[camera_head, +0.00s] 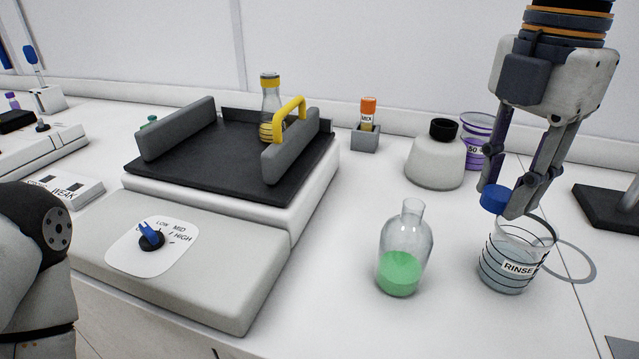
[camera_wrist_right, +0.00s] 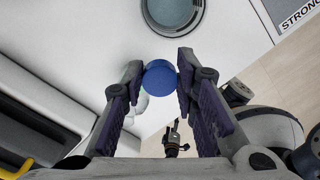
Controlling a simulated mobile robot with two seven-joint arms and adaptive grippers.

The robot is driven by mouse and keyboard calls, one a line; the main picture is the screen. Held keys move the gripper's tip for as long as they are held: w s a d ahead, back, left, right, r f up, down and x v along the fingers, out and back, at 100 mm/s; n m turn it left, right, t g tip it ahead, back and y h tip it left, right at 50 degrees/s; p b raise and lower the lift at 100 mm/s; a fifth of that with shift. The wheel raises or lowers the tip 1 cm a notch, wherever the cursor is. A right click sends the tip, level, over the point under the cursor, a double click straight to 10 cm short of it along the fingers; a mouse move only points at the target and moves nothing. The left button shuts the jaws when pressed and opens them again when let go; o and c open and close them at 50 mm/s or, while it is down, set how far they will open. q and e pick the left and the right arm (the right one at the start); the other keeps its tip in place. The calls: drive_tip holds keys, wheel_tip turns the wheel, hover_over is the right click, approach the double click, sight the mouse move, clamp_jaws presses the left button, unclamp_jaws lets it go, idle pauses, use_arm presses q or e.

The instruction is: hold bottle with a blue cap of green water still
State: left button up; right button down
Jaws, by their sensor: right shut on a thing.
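The bottle of green water (camera_head: 400,272) stands upright and uncapped on the bench in the head view, its lower part filled with green liquid. My right gripper (camera_head: 507,205) is shut on the blue cap (camera_head: 494,199), above and to the right of the bottle's mouth. In the right wrist view the blue cap (camera_wrist_right: 160,81) sits between the two fingertips, and the bottle's clear glass (camera_wrist_right: 136,98) shows partly hidden behind it. No finger touches the bottle. My left arm shows at the left edge of the head view without its gripper; a small dark shape in the wrist view may be it.
The RINSE beaker (camera_head: 506,270) stands right of the bottle, below my right gripper. A shaker (camera_head: 215,150) with a yellow handle fills the left. A white round container (camera_head: 435,164) and a purple-marked beaker (camera_head: 476,142) stand behind. The bench in front of the bottle is clear.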

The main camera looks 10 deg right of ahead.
drive_tip(key=shift+w+d+f, duration=0.1)
drive_tip(key=shift+w+f, duration=0.1)
drive_tip(key=shift+w, duration=0.05)
drive_tip(key=w+f, duration=0.3)
drive_tip(key=w, duration=0.1)
drive_tip(key=w+a+f+b, duration=0.1)
drive_tip(key=w+f, duration=0.2)
drive_tip(key=w, duration=0.1)
drive_tip(key=w+a+f, duration=0.1)
drive_tip(key=w+f, duration=0.2)
drive_tip(key=w, duration=0.1)
drive_tip(key=shift+w, duration=0.25)
drive_tip(key=f, duration=0.3)
drive_tip(key=shift+w+f+b, duration=0.3)
drive_tip(key=shift+w+f, duration=0.05)
use_arm(q)
drive_tip(key=shift+s+d+f+g, duration=0.1)
drive_tip(key=shift+s+f+g, duration=0.4)
drive_tip(key=shift+s+f, duration=0.6)
drive_tip(key=shift+r, duration=0.15)
use_arm(e)
drive_tip(key=shift+f, duration=0.1)
drive_tip(key=c, duration=1.3)
unclamp_jaws()
use_arm(q)
drive_tip(key=shift+s, duration=0.1)
